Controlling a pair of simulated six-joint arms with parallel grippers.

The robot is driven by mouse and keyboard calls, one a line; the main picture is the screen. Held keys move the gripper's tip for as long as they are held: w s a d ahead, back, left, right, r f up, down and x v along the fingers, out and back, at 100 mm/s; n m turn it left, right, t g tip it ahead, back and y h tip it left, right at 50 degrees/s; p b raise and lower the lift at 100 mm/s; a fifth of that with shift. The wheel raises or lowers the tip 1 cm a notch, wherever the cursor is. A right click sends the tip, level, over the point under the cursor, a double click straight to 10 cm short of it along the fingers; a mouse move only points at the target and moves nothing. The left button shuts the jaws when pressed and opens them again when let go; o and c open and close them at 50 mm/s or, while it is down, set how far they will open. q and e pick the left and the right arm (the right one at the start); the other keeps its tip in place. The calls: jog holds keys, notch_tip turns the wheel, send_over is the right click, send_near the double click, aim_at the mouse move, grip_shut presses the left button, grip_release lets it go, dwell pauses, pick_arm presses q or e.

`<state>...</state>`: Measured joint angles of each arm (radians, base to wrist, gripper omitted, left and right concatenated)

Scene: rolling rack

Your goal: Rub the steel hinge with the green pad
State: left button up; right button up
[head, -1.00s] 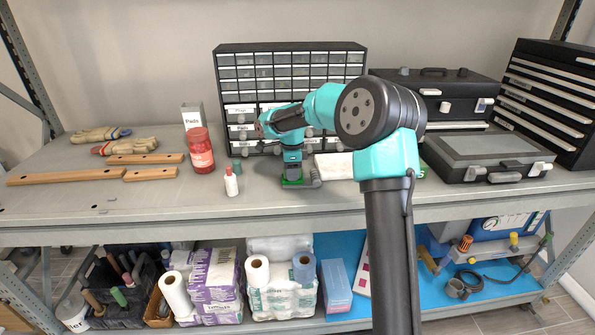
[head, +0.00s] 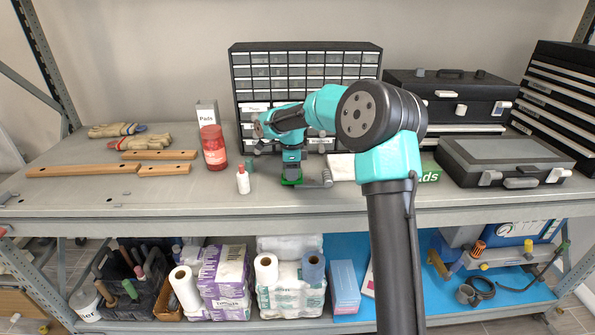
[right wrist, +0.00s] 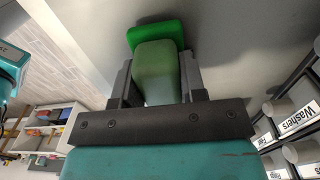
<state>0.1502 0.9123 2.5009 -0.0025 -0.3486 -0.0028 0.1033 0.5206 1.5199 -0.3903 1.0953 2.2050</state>
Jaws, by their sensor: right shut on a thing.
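My right gripper (head: 292,172) points down over the middle of the bench, shut on a green block that backs the green pad (head: 292,182). In the right wrist view the pad (right wrist: 157,33) shows beyond the block (right wrist: 155,72), between the dark fingers. The pad is low over the bench top; I cannot tell whether it touches. Small flat grey metal pieces (head: 117,205) lie at the left of the bench; I cannot tell whether one is the steel hinge. My left gripper is not in view.
A white red-capped bottle (head: 243,180) and a red jar (head: 214,148) stand left of the pad. A small grey object (head: 327,178) is just right of it. A drawer cabinet (head: 300,75) stands behind. The front left of the bench is mostly clear.

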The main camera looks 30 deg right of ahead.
jog(key=shift+w+a, duration=0.25)
jog(key=shift+a, duration=0.15)
jog(key=shift+r, duration=3.05)
jog(key=shift+r, duration=0.1)
jog(key=shift+r, duration=1.4)
